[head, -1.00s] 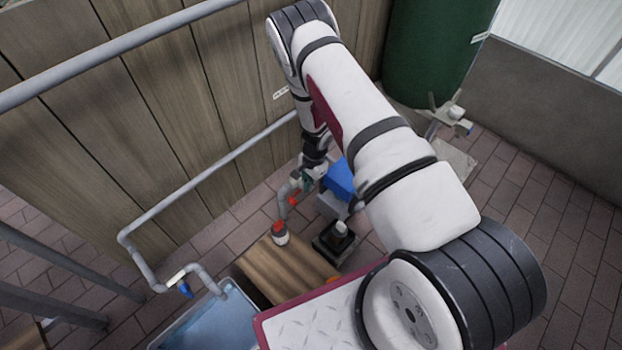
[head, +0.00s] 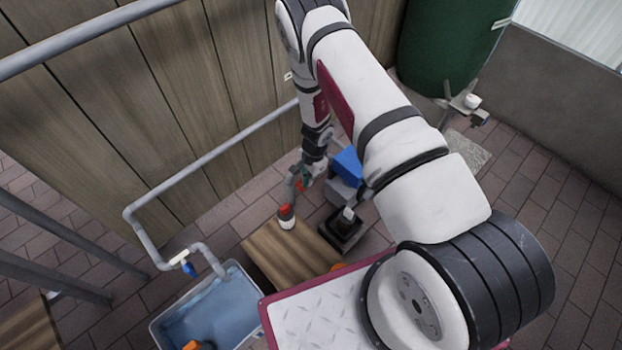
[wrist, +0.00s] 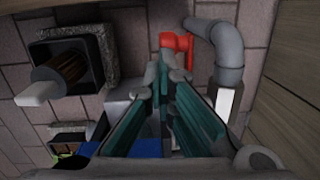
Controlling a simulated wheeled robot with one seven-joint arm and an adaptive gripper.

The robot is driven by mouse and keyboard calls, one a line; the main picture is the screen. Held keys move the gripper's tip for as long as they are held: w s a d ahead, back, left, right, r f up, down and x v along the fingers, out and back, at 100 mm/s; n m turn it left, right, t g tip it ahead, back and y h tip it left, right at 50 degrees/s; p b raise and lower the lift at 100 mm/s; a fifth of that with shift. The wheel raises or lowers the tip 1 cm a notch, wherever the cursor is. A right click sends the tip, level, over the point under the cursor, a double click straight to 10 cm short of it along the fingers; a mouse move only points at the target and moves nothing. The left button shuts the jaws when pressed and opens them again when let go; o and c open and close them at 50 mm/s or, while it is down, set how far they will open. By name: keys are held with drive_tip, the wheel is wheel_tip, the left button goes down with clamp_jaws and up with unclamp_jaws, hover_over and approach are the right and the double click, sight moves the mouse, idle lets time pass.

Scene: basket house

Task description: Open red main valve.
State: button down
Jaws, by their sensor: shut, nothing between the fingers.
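The red valve handle (wrist: 176,41) sits beside a bent grey pipe (wrist: 226,50) in the wrist view. It shows just beyond my fingertips, and I cannot tell whether they touch it. My gripper (wrist: 163,76) has teal finger pads, and its fingertips are together with nothing between them. In the head view my gripper (head: 307,181) is low by the wall, next to the grey pipe, and only a small bit of red shows there. The arm and gripper hide most of the valve in the head view.
A blue-topped unit (head: 347,166) stands just right of my gripper. A black box (head: 342,229) is in front of it. A blue-water tub (head: 212,310) is at lower left. A wooden wall (head: 170,110) stands behind.

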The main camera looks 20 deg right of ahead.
drive_tip(key=shift+s+a, duration=0.15)
drive_tip(key=d+r+p, duration=0.3)
drive_tip(key=r+p, duration=0.3)
drive_tip(key=r, duration=0.8)
drive_tip(key=shift+w, duration=0.25)
drive_tip(key=shift+r, duration=0.15)
